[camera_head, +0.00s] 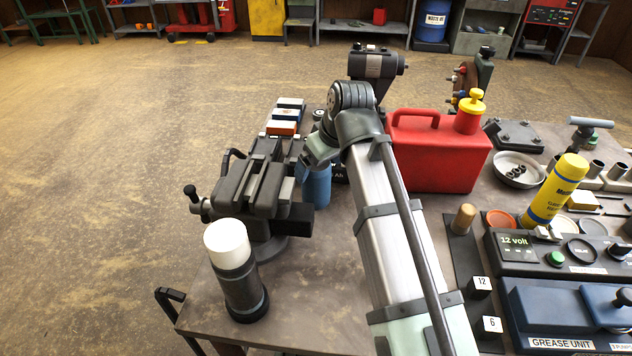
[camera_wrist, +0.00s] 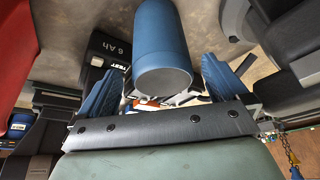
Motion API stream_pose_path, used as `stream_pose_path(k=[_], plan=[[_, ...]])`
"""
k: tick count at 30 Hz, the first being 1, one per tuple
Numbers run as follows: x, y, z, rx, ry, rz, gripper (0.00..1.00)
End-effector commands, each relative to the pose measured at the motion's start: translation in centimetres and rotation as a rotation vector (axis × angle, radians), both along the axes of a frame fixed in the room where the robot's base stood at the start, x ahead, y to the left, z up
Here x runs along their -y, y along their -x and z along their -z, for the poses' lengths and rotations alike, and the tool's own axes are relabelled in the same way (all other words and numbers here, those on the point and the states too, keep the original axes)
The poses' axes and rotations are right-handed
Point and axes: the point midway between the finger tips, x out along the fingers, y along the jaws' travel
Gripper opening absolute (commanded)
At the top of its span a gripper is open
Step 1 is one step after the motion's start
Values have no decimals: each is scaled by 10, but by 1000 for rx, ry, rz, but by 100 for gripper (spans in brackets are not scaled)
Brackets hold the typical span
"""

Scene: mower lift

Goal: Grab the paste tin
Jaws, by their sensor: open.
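A plain blue cylinder (camera_wrist: 162,35) with a grey end face stands between my gripper's fingers in the wrist view. It also shows in the head view (camera_head: 317,187), partly hidden under my wrist. No label on it is readable, so I cannot tell for sure that it is the paste tin. My gripper (camera_wrist: 161,75) is open, with one blue-padded finger on each side of the cylinder. A gap shows at both sides, and the fingers do not appear to touch it.
A black 6 Ah box (camera_wrist: 112,50) is close beside the cylinder. A vice (camera_head: 255,185) stands to the left, and a red fuel can (camera_head: 435,155) to the right. A white-topped dark cylinder (camera_head: 236,270) stands near the bench's front left corner. The bench (camera_head: 310,290) is bare there.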

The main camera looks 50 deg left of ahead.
Motion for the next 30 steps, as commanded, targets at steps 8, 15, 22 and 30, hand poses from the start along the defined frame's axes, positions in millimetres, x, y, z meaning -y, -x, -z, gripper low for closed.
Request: stream_pose_path(k=[8,15,22,30], plan=[[-13,2,31,-1,1,0,100],[-15,2,38,0,0,0,100],[-15,2,37,0,0,0,87],[-15,2,37,0,0,0,61]])
